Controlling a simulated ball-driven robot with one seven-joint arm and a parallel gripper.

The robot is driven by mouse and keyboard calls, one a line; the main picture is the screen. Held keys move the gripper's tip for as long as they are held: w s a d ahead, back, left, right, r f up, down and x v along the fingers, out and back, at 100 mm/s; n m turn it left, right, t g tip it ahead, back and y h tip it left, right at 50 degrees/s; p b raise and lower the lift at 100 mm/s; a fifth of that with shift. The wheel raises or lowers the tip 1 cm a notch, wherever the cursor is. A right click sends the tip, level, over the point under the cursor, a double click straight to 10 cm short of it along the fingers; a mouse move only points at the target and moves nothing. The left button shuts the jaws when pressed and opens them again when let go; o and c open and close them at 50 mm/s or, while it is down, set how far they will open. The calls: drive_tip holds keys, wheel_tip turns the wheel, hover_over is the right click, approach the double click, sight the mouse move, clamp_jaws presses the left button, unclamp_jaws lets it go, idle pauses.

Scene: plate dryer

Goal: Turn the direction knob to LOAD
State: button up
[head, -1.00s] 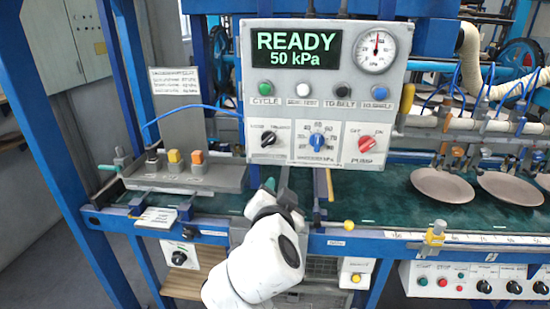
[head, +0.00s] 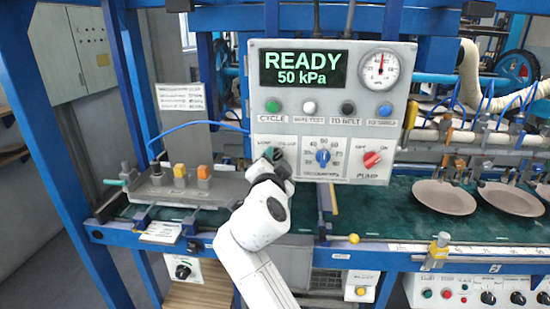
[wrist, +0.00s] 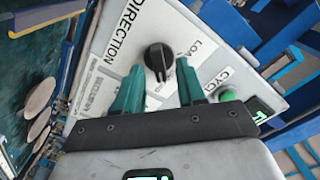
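The direction knob (wrist: 158,58) is a black rotary knob on a white panel, with the word DIRECTION beside it. In the wrist view the LOAD lettering is partly visible to its right. I cannot tell clearly which way the pointer end faces. My gripper (wrist: 158,88) is open, its two teal fingers spread to either side of the knob's lower end, with nothing held. I cannot tell whether they touch it. In the head view my gripper (head: 271,156) is at the panel's lower left and mostly hides the knob.
The green CYCLE button (head: 273,106) is above the knob. The blue vacuum dial (head: 323,156) and red pump knob (head: 371,159) are close on the right. The display (head: 303,68) reads READY, 50 kPa. Brown plates (head: 443,197) lie on the green belt.

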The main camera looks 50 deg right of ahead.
drive_tip(key=shift+w+d, duration=0.1)
drive_tip(key=shift+d, duration=0.05)
clamp_jaws()
idle(0.4)
